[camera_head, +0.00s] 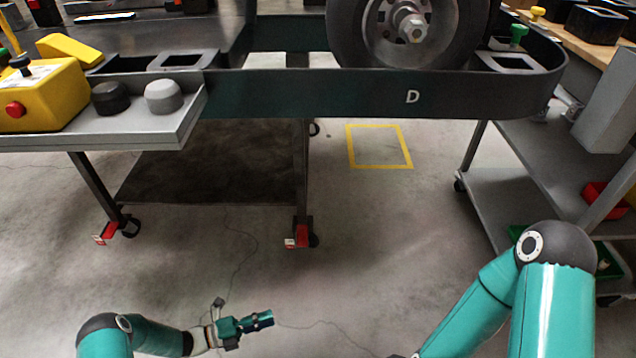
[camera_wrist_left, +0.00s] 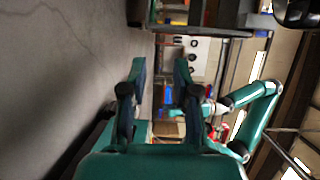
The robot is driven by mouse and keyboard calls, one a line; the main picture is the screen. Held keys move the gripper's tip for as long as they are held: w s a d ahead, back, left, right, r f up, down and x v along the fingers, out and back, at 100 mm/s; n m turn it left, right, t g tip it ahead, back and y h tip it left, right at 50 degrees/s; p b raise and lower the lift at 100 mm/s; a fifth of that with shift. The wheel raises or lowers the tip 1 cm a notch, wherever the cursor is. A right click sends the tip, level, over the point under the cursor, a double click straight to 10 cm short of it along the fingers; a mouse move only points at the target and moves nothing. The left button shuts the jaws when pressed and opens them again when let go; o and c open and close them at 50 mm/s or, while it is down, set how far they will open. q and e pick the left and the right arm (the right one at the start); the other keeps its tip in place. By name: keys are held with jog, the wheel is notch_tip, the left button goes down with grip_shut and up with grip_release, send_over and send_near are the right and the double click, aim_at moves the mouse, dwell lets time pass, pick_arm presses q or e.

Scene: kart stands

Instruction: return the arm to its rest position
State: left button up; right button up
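My left arm comes in at the bottom left of the head view. Its left gripper (camera_head: 262,320) is above the bare floor, below and apart from the kart stand, and points right. In the left wrist view its two fingers (camera_wrist_left: 160,72) stand apart with nothing held between them. My right arm (camera_head: 545,280) rises at the bottom right of the head view and bends down to the left; its gripper is beyond the bottom edge there. In the left wrist view the right arm's end (camera_wrist_left: 205,108) shows small behind my left finger, too small to read its fingers.
A dark kart bumper marked D (camera_head: 350,95) spans the upper middle, with a wheel (camera_head: 395,30) above. A grey tray (camera_head: 130,130) with a yellow control box (camera_head: 45,95) is at left. A grey shelf cart (camera_head: 500,190) stands right.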

pick_arm(q)
jog(key=w+d+r+n+t+y+p, duration=0.15)
jog(key=r+n+y+p, duration=0.25)
jog(key=r+n+p, duration=0.6)
jog(key=w+d+r+n+t+y+p, duration=0.15)
jog(key=r+n+y+p, duration=0.25)
jog(key=r+n+p, duration=0.65)
jog(key=s+r+n+g+y+p, duration=0.4)
jog(key=s+r+n+g+p, duration=0.4)
jog(key=s+r+n+p, duration=0.5)
jog(key=s+r, duration=0.7)
jog(key=s, duration=0.1)
jog(key=shift+a+r+g, duration=0.15)
jog(key=shift+a+g, duration=0.15)
jog(key=shift+g, duration=0.1)
jog(key=shift+p, duration=0.3)
